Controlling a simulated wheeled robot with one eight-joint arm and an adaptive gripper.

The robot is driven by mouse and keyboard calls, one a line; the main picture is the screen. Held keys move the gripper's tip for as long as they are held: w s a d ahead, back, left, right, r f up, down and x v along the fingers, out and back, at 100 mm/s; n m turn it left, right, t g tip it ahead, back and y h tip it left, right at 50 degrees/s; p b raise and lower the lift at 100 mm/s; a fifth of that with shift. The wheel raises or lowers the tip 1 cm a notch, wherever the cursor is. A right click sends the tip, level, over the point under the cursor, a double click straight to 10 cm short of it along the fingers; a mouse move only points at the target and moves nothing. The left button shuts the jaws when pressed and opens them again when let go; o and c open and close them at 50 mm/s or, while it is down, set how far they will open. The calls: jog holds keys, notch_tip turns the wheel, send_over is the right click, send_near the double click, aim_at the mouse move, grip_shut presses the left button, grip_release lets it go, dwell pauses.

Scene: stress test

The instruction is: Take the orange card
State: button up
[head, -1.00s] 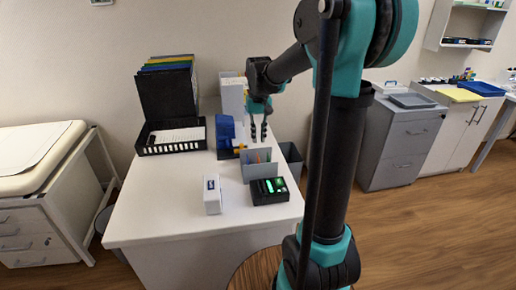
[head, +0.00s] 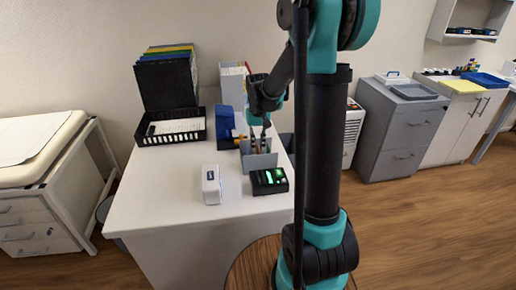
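My gripper (head: 259,138) points down over a grey open-topped holder (head: 260,162) on the white desk. Its fingertips are at or just inside the holder's rim, and a gap shows between them. A small orange-brown bit (head: 258,149) shows in the holder, close under the fingertips. It may be the orange card, but it is too small to tell. I cannot tell whether the fingers touch it. The holder's front wall hides its lower contents.
A black device with green lights (head: 269,181) stands in front of the holder, and a white box (head: 211,185) to its left. A blue object (head: 225,127) stands close behind left. A black tray (head: 171,138) is at the back left. The desk's front left is clear.

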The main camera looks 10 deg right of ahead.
jog(key=shift+f, duration=0.3)
jog(key=shift+c, duration=0.3)
grip_shut()
jog(key=shift+r, duration=2.55)
jog(key=shift+r, duration=2.5)
